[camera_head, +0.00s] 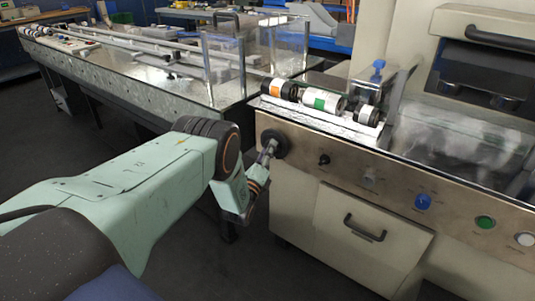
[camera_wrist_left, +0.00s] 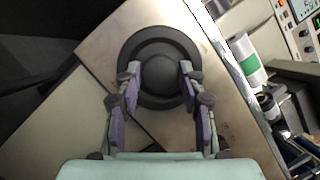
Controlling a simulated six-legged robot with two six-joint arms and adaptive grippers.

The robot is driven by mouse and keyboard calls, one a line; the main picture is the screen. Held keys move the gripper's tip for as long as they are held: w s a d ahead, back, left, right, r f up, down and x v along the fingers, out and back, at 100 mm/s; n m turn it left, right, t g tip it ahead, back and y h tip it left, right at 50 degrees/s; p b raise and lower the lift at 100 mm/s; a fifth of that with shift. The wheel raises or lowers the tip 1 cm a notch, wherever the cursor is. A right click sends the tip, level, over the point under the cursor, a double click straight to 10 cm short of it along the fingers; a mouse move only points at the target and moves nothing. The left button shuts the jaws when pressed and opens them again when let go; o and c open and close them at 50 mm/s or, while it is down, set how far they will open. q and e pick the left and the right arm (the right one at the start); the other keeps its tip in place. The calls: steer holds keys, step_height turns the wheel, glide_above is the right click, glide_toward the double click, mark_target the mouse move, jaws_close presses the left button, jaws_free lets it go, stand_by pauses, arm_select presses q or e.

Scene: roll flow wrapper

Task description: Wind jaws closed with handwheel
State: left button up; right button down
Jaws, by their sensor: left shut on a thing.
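The black round handwheel (camera_head: 274,143) sits on the front metal panel of the wrapper machine, near its left end. In the left wrist view the handwheel (camera_wrist_left: 160,44) faces me, with a raised hub in its middle. My left gripper (camera_head: 267,153) reaches it from the front. In the left wrist view the gripper's two fingers (camera_wrist_left: 160,70) are on either side of the hub and shut on it. The fingertips partly cover the wheel. I cannot tell which parts are the machine's jaws or how they stand. My right gripper is not in view.
Rollers with orange and green bands (camera_head: 325,101) lie on top, behind the panel. A small black knob (camera_head: 324,159), a blue knob (camera_head: 423,202) and a green button (camera_head: 485,222) are to the right. A drawer with a handle (camera_head: 364,228) is below. A long conveyor (camera_head: 150,70) stands left.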

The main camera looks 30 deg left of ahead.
arm_select(q)
steer(key=shift+f+m+h, duration=0.1)
steer(key=shift+m+h, duration=0.3)
steer(key=shift+m, duration=0.4)
steer(key=shift+m+t, duration=0.3)
steer(key=shift+m, duration=0.1)
steer(key=o, duration=1.2)
steer(key=v, duration=1.2)
